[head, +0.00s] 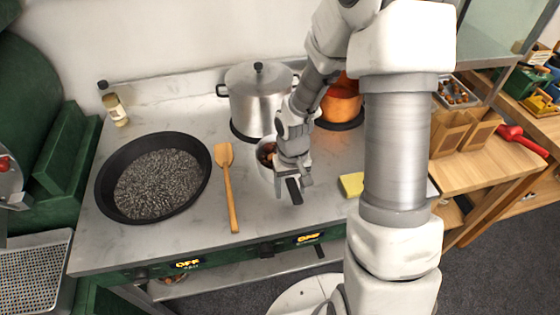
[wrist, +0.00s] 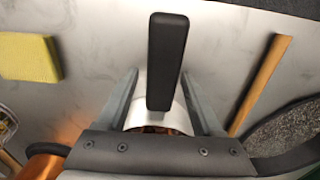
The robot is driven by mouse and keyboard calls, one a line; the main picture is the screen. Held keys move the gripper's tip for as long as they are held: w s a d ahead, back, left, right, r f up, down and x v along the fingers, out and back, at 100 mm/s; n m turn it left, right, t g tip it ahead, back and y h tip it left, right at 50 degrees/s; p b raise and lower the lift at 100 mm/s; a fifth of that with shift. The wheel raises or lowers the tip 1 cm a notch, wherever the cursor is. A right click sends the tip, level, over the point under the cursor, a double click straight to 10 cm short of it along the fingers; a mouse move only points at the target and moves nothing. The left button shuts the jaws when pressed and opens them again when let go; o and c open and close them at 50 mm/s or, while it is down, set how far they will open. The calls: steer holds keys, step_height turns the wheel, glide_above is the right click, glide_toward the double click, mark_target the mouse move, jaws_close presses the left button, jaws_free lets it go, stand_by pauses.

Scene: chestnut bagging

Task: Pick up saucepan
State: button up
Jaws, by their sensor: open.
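The saucepan (head: 263,172) is a small silvery pan with brown chestnuts inside, on the stove top between the wooden spatula and the yellow sponge. Its black handle (head: 294,191) points toward the front edge. My gripper (head: 291,176) is low over the handle side of the pan and hides part of it. In the wrist view, the handle (wrist: 168,50) runs between the two open fingers of my gripper (wrist: 160,76), with a gap on both sides. The saucepan's silvery wall (wrist: 155,112) shows behind the handle, partly covered by the gripper body.
A wide black pan (head: 108,190) of dark grains and a wooden spatula (head: 230,190) lie to the left. A lidded steel pot (head: 258,98) and a copper pot (head: 342,100) stand behind. A yellow sponge (head: 351,184) lies to the right. The front counter strip is clear.

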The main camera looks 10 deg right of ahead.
steer(key=shift+f, duration=0.35)
jaws_close()
steer(key=shift+w+r, duration=0.1)
